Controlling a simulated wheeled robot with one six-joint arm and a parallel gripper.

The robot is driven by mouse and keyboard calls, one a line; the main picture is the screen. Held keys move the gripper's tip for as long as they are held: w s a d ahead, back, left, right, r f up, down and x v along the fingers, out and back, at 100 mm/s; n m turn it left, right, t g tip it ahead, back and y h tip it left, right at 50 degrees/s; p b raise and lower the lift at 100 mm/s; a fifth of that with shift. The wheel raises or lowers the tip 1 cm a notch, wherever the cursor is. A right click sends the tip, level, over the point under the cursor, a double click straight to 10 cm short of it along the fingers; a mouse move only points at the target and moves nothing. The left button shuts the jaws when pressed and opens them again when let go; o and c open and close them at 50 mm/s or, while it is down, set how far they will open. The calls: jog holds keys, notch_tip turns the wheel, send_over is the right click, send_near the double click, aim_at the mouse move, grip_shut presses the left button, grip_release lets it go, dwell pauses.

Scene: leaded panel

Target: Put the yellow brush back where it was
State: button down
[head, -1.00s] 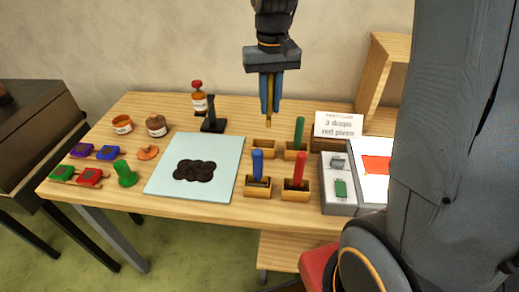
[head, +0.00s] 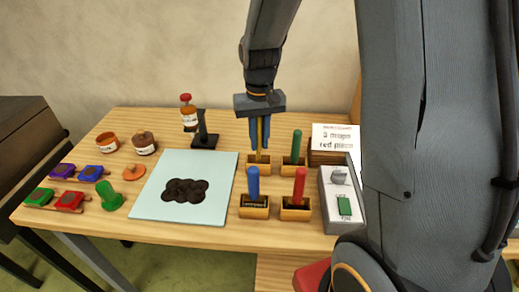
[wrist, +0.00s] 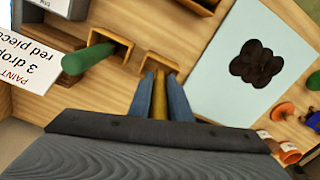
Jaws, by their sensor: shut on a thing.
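My gripper (head: 259,138) is shut on the yellow brush (head: 259,133) and holds it upright. In the head view the brush's lower end is at the empty-looking back left wooden holder (head: 257,165). Whether it rests on the holder's bottom is hidden. The wrist view shows the yellow brush (wrist: 159,96) between the blue fingers (wrist: 160,92), at the open holder (wrist: 163,62). A green brush (head: 296,146) stands in the holder to the right. A blue brush (head: 253,184) and a red brush (head: 299,186) stand in the two front holders.
A pale blue mat (head: 222,200) with a dark blob (head: 184,190) lies left of the holders. A grey box (head: 342,225) and a card (head: 335,136) stand to the right. A bottle on a stand (head: 205,140), jars and coloured pieces are further left.

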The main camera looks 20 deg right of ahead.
aim_at(259, 152)
jog(key=shift+f+p, duration=0.4)
jog(key=shift+f, duration=1.4)
jog(key=shift+f, duration=0.1)
jog(key=c, duration=1.6)
grip_release()
jog(key=shift+c, duration=0.2)
notch_tip(259, 152, up, 12)
jog(key=b, duration=0.3)
